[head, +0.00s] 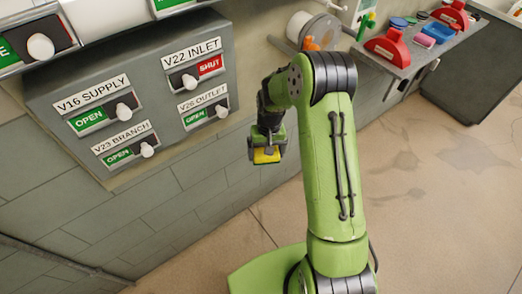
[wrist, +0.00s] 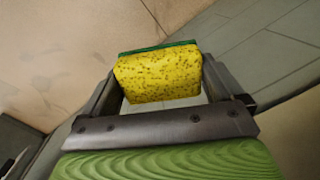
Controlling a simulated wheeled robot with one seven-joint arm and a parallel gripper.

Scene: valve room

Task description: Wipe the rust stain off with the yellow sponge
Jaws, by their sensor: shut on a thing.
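The yellow sponge (wrist: 158,76) is held between the two fingers of my gripper (wrist: 160,88) in the wrist view. It has dark specks on its yellow face and a green layer along its far edge. In the head view the sponge (head: 266,156) shows as a small yellow patch under my gripper (head: 268,147), in front of the grey wall and below the right side of the valve panel. The sponge appears clear of the wall and floor. I cannot pick out a rust stain in either view.
A grey panel (head: 62,83) with several labelled valve sliders projects from the wall at left. A bench (head: 402,70) at the upper right carries red lockout devices (head: 393,48) and a blue tray (head: 438,32). The tan floor (head: 440,215) at right is open, with darker patches.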

